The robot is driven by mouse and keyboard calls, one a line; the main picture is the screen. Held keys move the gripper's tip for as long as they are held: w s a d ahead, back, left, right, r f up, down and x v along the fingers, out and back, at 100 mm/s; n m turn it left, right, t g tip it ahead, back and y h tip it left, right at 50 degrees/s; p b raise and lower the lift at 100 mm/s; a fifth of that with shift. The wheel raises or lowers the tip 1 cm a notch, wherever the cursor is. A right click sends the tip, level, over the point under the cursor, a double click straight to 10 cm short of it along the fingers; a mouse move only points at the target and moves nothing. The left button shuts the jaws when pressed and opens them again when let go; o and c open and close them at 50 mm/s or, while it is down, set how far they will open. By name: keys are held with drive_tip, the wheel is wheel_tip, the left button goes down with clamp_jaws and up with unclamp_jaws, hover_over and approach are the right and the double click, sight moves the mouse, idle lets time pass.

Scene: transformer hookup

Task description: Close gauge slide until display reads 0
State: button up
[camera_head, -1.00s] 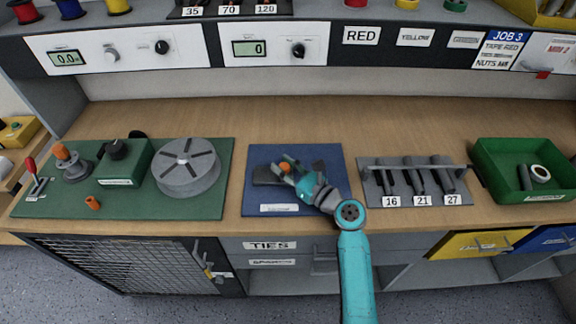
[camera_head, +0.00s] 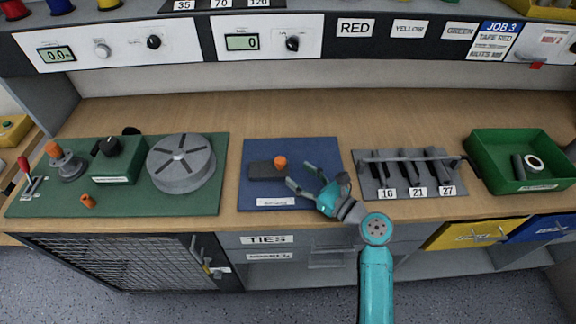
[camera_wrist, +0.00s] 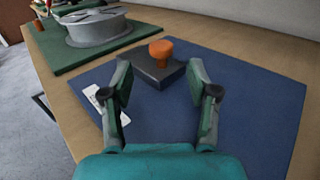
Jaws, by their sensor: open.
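The gauge slide is a dark block (camera_head: 262,170) with an orange knob (camera_head: 280,161) on a blue mat (camera_head: 244,205). The wrist view shows the orange knob (camera_wrist: 161,48) standing on the dark block (camera_wrist: 150,70). My gripper (camera_head: 310,179) is open and empty at the mat's right side, to the right of the knob and apart from it. In the wrist view my open gripper (camera_wrist: 162,87) has the knob and block beyond and between its fingertips. A display (camera_head: 241,42) on the panel behind reads 0.
A green mat (camera_head: 30,207) with a grey round turntable (camera_head: 181,165) lies to the left. The bench behind the mats is clear.

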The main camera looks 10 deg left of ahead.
drive_tip(key=shift+v, duration=1.9)
